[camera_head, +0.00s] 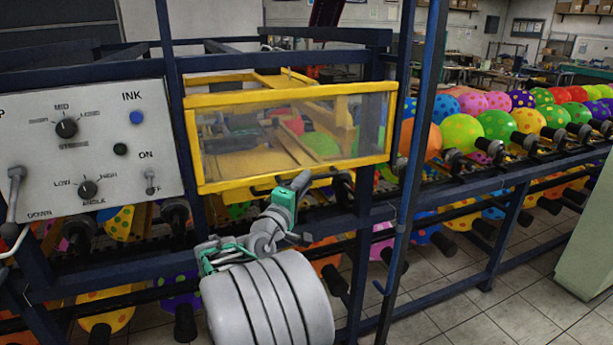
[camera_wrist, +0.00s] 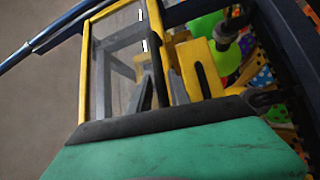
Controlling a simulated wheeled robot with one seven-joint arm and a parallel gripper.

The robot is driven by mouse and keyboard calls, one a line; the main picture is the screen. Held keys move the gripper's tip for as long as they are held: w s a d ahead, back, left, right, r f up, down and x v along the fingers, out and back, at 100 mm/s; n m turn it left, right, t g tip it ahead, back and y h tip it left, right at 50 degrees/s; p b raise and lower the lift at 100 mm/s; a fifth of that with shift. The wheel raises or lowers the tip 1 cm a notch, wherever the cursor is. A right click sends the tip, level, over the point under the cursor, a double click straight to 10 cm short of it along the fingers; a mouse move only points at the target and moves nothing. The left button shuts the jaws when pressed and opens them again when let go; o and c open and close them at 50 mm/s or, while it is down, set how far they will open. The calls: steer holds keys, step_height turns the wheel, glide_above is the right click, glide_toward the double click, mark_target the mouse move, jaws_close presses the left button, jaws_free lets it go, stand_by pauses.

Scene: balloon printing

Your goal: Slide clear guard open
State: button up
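The clear guard (camera_head: 290,128) is a see-through panel in a yellow frame, at the middle of the machine in the head view. It also shows at the upper left of the wrist view (camera_wrist: 122,62). A dark handle bar (camera_head: 262,190) runs along its lower yellow edge. My gripper (camera_head: 304,180) is at that lower edge, near the middle of the handle, and partly covers it. In the wrist view, the two grey fingers of my gripper (camera_wrist: 162,88) stand apart, with a dark bar close between or beside them. I cannot tell whether they touch it.
A grey control panel (camera_head: 85,150) with knobs and levers stands left of the guard. Blue frame posts (camera_head: 416,160) and rails surround the work area. Several coloured balloons (camera_head: 461,132) line the conveyor on the right. Tiled floor (camera_head: 500,285) is free at the lower right.

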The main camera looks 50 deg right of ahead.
steer(key=shift+x, duration=1.1)
jaws_close()
stand_by(0.6)
